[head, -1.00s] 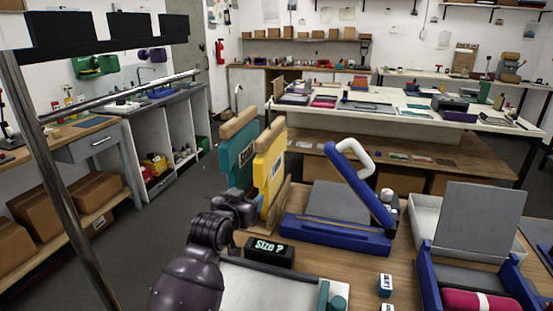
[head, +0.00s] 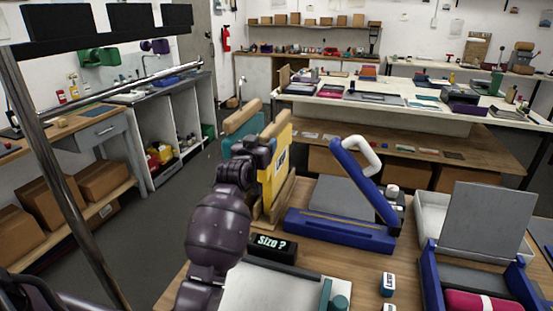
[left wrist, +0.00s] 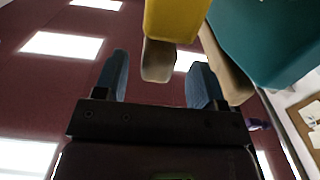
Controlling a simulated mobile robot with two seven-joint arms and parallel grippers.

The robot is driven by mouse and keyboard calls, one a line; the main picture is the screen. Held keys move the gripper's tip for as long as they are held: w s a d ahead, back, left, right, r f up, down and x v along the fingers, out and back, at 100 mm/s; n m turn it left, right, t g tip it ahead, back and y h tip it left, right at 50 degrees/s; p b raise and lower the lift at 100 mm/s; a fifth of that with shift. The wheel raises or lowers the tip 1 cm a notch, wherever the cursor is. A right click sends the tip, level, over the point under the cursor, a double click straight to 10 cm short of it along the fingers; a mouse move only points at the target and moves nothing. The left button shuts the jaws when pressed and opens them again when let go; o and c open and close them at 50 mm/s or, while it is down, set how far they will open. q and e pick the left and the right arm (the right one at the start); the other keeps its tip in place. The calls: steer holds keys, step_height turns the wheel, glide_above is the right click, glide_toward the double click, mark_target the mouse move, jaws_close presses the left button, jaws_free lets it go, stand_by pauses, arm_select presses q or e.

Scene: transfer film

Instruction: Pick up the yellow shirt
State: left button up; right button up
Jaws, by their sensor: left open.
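The yellow shirt (head: 283,165) stands upright on a wooden form with dark lettering, in the middle of the head view. A teal shirt (head: 238,132) on a similar form is just to its left, partly hidden by my left arm. My left gripper (head: 262,150) is up against the near side of the yellow shirt. In the left wrist view its open jaws (left wrist: 160,62) show the wooden end of the form (left wrist: 157,60) between them, with the yellow cloth (left wrist: 175,18) beyond. I cannot tell whether they touch. My right gripper is not in view.
A blue press (head: 340,231) with a raised handle stands to the right, and another press (head: 480,270) farther right. A floor gap separates the sink counter (head: 165,110) at left.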

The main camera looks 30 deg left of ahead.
arm_select(q)
steer(key=shift+p+x, duration=0.45)
steer(key=shift+x, duration=1.85)
steer(key=shift+d, duration=0.1)
jaws_close()
